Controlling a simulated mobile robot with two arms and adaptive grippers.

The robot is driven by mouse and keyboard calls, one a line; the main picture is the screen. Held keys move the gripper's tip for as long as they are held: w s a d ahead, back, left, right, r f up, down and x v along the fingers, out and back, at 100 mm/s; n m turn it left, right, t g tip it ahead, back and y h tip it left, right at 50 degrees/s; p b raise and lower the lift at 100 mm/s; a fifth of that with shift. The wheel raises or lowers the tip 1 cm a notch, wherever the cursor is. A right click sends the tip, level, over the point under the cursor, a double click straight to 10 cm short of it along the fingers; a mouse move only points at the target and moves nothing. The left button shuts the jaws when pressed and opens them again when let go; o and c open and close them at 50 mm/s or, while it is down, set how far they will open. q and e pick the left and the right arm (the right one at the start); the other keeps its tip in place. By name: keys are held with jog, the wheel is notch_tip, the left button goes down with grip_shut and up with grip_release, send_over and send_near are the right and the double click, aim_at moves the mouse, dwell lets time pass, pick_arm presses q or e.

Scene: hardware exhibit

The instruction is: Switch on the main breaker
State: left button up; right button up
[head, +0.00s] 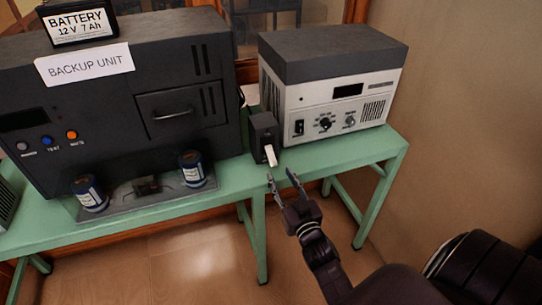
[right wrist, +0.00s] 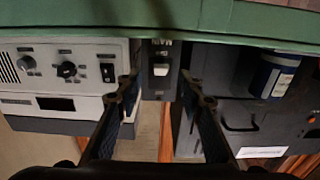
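The main breaker (head: 262,131) is a small dark upright box on the green bench, between the backup unit and a white-fronted device. Its pale lever (head: 270,155) sticks out low on the front and appears to slope downward. My right gripper (head: 281,177) is open and empty, just in front of and below the lever, with a gap to it. The right wrist view is upside down; there the breaker (right wrist: 160,54) and its lever (right wrist: 161,69) appear between the two spread fingers (right wrist: 158,84). My left gripper is not in view.
The backup unit (head: 110,100) stands left of the breaker, with two dark blue cans (head: 192,168) on a tray before it. The white-fronted device (head: 337,100) with knobs is close on the right. The green bench (head: 345,150) edge runs below; the floor in front is clear.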

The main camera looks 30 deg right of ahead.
aim_at(273, 162)
jog(key=shift+x, duration=3.5)
jog(key=shift+a, duration=0.1)
grip_shut()
